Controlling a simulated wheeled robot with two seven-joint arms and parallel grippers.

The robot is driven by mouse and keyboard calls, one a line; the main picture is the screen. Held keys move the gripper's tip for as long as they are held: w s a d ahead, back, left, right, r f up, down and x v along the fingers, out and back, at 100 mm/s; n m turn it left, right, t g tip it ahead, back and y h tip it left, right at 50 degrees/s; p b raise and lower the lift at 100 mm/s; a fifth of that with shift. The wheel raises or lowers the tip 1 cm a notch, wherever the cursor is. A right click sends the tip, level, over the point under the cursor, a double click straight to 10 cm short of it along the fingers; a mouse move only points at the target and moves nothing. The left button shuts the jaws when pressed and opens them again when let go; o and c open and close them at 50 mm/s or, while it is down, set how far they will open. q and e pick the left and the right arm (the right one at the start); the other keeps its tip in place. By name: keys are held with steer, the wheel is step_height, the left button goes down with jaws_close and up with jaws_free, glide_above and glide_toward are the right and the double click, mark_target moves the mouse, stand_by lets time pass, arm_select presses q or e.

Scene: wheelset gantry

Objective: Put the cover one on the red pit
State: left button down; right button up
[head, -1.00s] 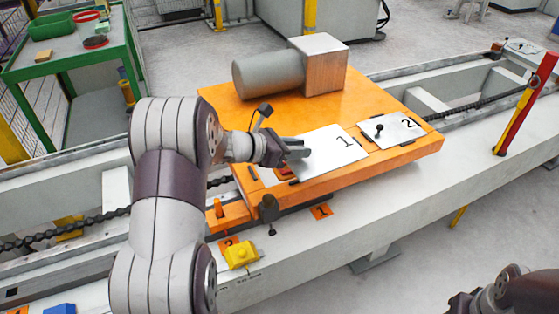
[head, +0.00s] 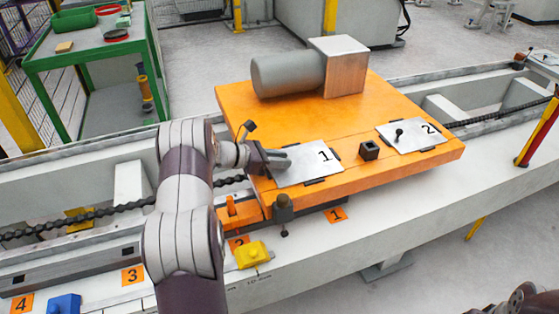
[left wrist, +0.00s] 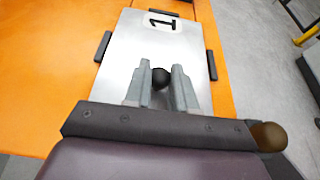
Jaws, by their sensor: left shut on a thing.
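Cover one (head: 308,165), a silvery plate marked 1, lies on the left front of the orange platform (head: 290,125), between dark edge strips. It also shows in the left wrist view (left wrist: 185,50). My left gripper (head: 287,158) is shut on its black knob (left wrist: 160,78), with one finger on each side. The red pit is not visible now; the plate and gripper hide the area where red showed earlier. I cannot tell whether the plate is fully seated. Of my right arm only a dark part shows at the bottom right.
A small black square fitting (head: 369,150) stands between cover one and cover two (head: 412,136). A grey cylinder (head: 287,75) joined to a metal block (head: 345,68) is at the platform's back. A yellow block (head: 252,254) sits on the pale beam in front.

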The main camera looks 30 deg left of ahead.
arm_select(q)
steer(key=c, duration=0.9)
jaws_free()
steer(key=shift+c, duration=0.2)
